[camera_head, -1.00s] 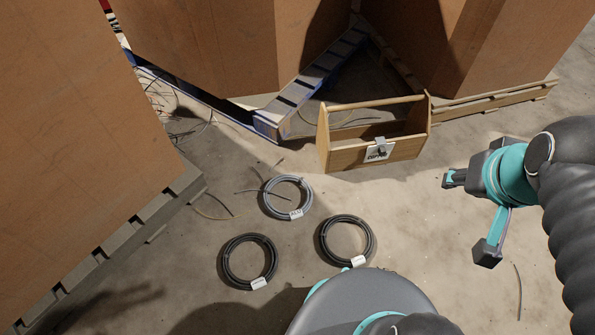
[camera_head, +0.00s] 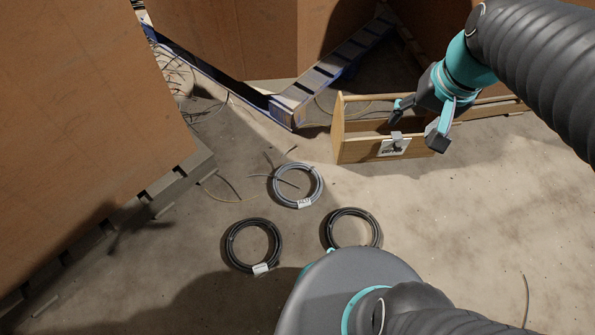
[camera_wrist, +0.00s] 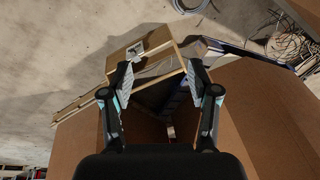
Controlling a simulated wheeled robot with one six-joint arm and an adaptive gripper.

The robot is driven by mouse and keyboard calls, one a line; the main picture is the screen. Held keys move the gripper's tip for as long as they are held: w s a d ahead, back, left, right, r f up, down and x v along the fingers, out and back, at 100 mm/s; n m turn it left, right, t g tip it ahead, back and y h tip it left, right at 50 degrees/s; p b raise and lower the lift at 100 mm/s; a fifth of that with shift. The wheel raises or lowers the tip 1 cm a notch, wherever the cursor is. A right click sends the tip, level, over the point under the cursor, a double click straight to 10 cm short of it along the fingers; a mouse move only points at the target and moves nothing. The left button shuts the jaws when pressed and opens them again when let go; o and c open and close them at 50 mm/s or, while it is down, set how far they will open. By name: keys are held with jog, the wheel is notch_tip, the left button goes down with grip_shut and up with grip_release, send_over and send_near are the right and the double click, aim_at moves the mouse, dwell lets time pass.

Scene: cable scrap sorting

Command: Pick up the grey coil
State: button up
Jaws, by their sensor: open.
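The grey coil (camera_head: 297,201) lies flat on the concrete floor in the head view, with a white tag on its near side. Part of a grey coil also shows at the top edge of the wrist view (camera_wrist: 190,8). My gripper (camera_head: 419,124) is open and empty in the head view. It is up and to the right of the coil, in front of or above the wooden tote, well apart from the coil. In the wrist view both fingers of my gripper (camera_wrist: 158,82) are spread, with the tote seen between and beyond them.
Two black coils (camera_head: 252,270) (camera_head: 338,243) with tags lie nearer than the grey one. The wooden tote (camera_head: 355,151) with a label plate stands at the back. Large cardboard boxes (camera_head: 80,120) on pallets flank the left and back. Loose cable scraps (camera_head: 223,188) lie left; floor to the right is mostly clear.

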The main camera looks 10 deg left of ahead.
jog(key=w+a+f+m+g+y+b, duration=0.2)
jog(key=w+a+f+m+g, duration=0.1)
jog(key=w+f, duration=0.75)
jog(key=w+a+f+m+g+y+b, duration=0.25)
jog(key=w+f, duration=0.45)
jog(key=f, duration=0.7)
jog(key=m+g+y+b, duration=0.2)
jog(key=m+g+y, duration=0.1)
jog(key=m+y, duration=0.3)
send_near(304, 201)
jog(key=shift+n, duration=0.25)
jog(key=v, duration=0.4)
jog(key=shift+r, duration=0.35)
jog(key=shift+a+f, duration=0.15)
jog(key=shift+f, duration=0.2)
jog(key=x, duration=1.4)
jog(key=shift+s, duration=0.1)
grip_shut()
